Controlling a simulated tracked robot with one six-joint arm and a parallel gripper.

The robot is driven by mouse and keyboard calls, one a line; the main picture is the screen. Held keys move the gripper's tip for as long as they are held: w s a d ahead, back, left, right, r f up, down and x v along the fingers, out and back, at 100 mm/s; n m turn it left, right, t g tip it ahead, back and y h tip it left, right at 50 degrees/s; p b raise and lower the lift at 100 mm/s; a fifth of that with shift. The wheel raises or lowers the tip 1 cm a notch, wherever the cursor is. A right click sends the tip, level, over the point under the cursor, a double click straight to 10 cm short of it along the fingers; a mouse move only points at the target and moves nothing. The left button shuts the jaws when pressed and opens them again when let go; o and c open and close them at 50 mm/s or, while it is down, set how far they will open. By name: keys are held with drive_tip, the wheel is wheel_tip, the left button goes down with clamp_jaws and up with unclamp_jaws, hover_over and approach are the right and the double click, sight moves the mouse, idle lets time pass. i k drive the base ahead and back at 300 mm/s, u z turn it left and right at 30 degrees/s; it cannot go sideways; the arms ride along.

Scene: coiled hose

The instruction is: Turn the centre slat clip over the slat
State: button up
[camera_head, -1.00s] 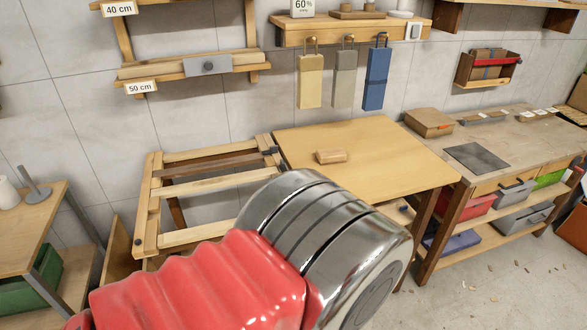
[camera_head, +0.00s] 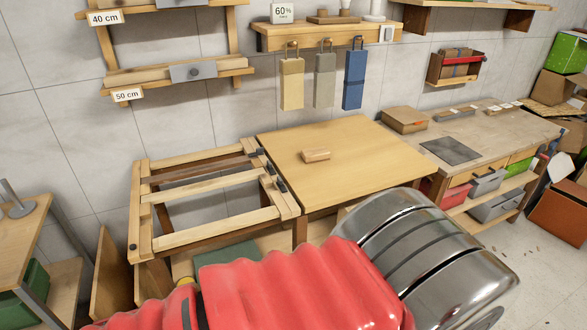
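A wooden slatted frame (camera_head: 139,212) stands left of the middle. Slats cross it, including a pale middle slat (camera_head: 205,187) and a darker slat (camera_head: 205,165) behind it. Small dark clips sit along its right rail; the middle one (camera_head: 270,168) is near the right end of the pale slat. I cannot tell from here how it is turned. My arm's red sleeve and shiny metal joint fill the lower right, in front of the frame. My gripper is not in view.
A wooden table (camera_head: 365,150) adjoins the frame's right side, with a small wooden block (camera_head: 316,155) on it. Yellow, grey and blue (camera_head: 354,80) pieces hang from a wall shelf. A bench (camera_head: 490,130) with bins stands at right, and a side table (camera_head: 18,240) at left.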

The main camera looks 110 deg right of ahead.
sight(271, 171)
drive_tip(key=z, duration=3.85)
drive_tip(key=i, duration=1)
